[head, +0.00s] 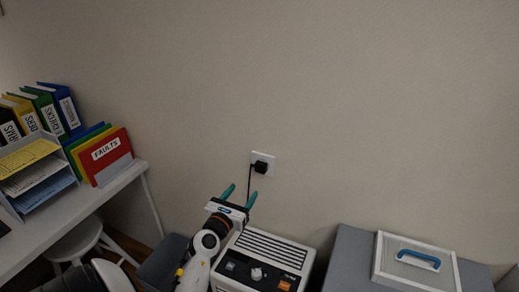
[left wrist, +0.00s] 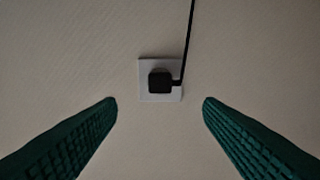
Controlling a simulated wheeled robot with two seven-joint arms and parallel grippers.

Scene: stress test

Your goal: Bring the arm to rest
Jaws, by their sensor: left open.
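My left gripper (head: 239,196) is open and empty, its two green fingers spread apart in front of the wall. In the left wrist view its fingers (left wrist: 160,103) show at the lower left and lower right, with nothing between them. A black plug (head: 260,167) sits in a white wall socket (head: 270,158) just above and right of the gripper in the head view. The plug also shows in the left wrist view (left wrist: 159,81), centred beyond the fingertips and apart from them. My right gripper is in neither view.
A white and black appliance (head: 268,250) with knobs stands below the gripper. A grey cabinet (head: 345,262) with a white-framed, blue-handled panel (head: 385,262) is at the right. A white desk (head: 105,192) with binders (head: 62,108) and a stool (head: 78,240) are at the left.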

